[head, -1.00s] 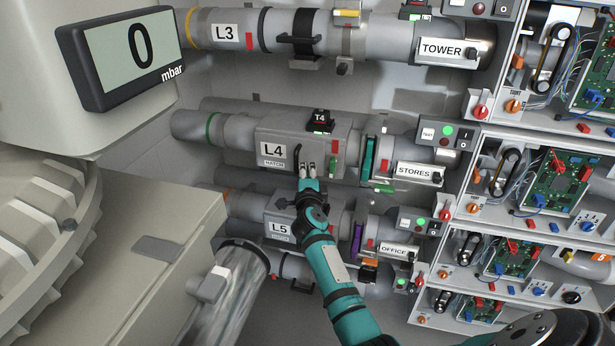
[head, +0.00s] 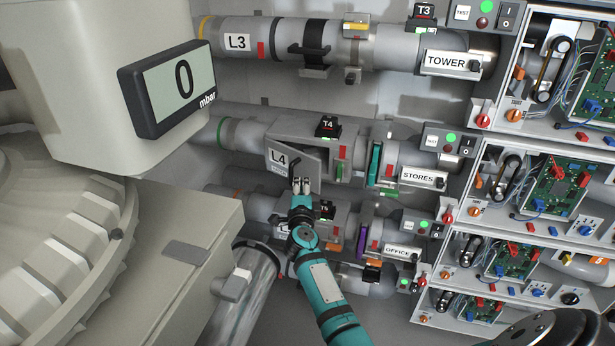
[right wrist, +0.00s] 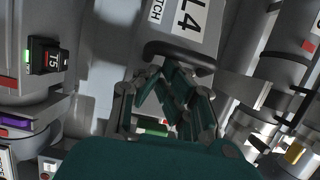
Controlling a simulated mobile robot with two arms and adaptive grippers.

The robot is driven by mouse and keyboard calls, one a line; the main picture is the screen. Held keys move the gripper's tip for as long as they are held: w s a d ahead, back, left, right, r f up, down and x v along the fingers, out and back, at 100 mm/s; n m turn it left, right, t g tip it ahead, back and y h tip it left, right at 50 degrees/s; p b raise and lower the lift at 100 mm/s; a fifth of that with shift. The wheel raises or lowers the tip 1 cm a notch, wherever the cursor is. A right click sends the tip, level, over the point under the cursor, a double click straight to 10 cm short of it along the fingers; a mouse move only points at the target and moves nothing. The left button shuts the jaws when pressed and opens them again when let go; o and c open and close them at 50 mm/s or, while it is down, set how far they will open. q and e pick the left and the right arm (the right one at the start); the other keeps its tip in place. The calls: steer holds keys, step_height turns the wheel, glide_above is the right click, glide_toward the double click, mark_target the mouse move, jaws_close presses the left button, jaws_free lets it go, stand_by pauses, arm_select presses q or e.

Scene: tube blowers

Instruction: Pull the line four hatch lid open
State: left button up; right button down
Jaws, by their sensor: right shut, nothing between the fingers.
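The line four hatch lid (head: 281,157), a grey panel marked L4, stands swung partly out from its grey housing (head: 345,140). It also shows in the right wrist view (right wrist: 187,14). Its dark handle (right wrist: 180,54) is a short bar on the lid's face. My right gripper (head: 302,184) is at the lid's lower part, close to the handle. In the right wrist view its fingers (right wrist: 178,82) are shut just by the bar, with nothing between them; whether they touch it I cannot tell. My left gripper is not in view.
The L3 pipe (head: 280,38) runs above and an office pipe (head: 362,245) runs below, close to my right arm. Open electronics cabinets (head: 540,190) stand at the right. A pressure display (head: 180,85) reading 0 mbar and a big machine housing fill the left.

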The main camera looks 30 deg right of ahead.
steer(key=a, duration=0.8)
steer(key=shift+w+p, duration=0.4)
steer(key=shift+a, duration=0.1)
